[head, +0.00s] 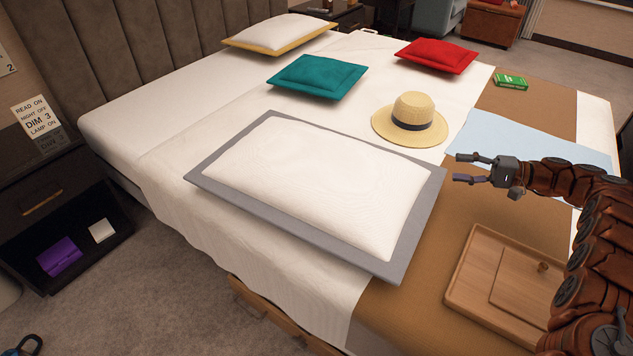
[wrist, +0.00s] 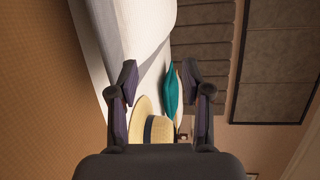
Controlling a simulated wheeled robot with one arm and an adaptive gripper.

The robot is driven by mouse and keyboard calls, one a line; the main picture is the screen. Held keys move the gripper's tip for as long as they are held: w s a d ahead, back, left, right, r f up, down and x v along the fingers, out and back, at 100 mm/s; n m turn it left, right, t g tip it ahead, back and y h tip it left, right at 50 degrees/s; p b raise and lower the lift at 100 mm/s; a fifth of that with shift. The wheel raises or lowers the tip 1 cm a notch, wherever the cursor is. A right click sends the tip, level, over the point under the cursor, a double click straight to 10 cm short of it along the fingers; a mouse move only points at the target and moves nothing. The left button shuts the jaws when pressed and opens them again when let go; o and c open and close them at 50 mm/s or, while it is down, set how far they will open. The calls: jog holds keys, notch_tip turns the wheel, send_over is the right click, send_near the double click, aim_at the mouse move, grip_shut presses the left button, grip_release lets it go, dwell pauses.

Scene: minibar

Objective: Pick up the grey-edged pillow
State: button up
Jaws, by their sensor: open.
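The grey-edged pillow (head: 320,180) lies flat on the near part of the bed in the head view, white in the middle with a wide grey border. My gripper (head: 457,168) is open and empty above the bed, just past the pillow's right corner, with its fingers pointing left. In the wrist view my gripper (wrist: 160,85) shows two spread fingers with nothing between them held. A white surface with a grey strip (wrist: 145,45) fills the upper left there, probably the pillow at close range.
A straw hat (head: 413,112) with a dark band sits behind the pillow. A teal pillow (head: 317,77), a red pillow (head: 437,55) and a yellow-edged pillow (head: 280,32) lie farther back. A wooden tray (head: 470,290) lies at the front right, and a green box (head: 511,82) at the back right.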

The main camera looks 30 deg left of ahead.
jog(key=n+y+b, duration=0.1)
jog(key=y+b, duration=0.1)
jog(key=b, duration=0.1)
send_near(433, 180)
jog(key=shift+a+f, duration=0.25)
jog(key=shift+a, duration=0.9)
jog(key=shift+s+a+r+b, duration=0.1)
jog(key=shift+s+a+b, duration=0.2)
jog(key=shift+a, duration=0.95)
jog(key=shift+s+a+b, duration=0.2)
jog(key=shift+s+a, duration=0.1)
jog(key=shift+a, duration=1)
jog(key=shift+s+a+r+b, duration=0.1)
jog(key=shift+s+a+b, duration=0.2)
jog(key=shift+a, duration=0.95)
jog(key=shift+f, duration=0.1)
jog(key=shift+c, duration=0.4)
grip_shut()
